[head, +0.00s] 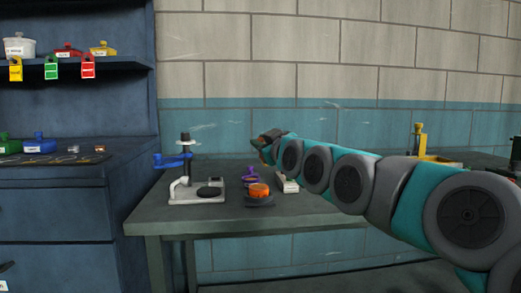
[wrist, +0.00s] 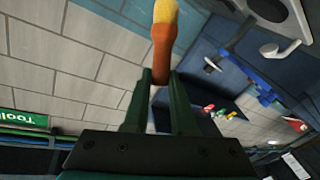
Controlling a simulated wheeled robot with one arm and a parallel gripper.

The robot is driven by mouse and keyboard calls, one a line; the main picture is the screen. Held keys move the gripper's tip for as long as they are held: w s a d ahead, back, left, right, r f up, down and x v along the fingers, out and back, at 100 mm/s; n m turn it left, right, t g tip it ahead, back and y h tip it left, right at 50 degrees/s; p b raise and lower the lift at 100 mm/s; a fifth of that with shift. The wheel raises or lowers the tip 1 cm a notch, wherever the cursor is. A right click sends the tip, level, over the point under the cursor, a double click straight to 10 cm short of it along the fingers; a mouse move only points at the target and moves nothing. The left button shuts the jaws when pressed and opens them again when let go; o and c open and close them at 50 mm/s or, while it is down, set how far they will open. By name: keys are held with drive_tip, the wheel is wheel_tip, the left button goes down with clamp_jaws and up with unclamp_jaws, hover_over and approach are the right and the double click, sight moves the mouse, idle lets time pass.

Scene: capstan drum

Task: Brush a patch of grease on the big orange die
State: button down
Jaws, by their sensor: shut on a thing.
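My gripper (wrist: 160,88) is shut on a brush (wrist: 162,40) with an orange handle and pale yellow bristles, which points away from the fingers in the wrist view. In the head view my gripper (head: 262,141) is at the end of my outstretched arm, above the back of the bench; the brush is too small to make out clearly there. The orange die (head: 259,190) is a short round piece on a dark round base (head: 259,200) near the bench's front, below and apart from my gripper. No grease patch can be made out on it.
A white hand press (head: 197,196) with a blue lever stands left of the die. A purple piece (head: 249,180) and a pale block (head: 286,184) are close behind the die. A yellow fixture (head: 420,148) stands right. The bench's (head: 165,219) front left is bare.

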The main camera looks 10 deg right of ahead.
drive_tip(key=shift+r, duration=1.1)
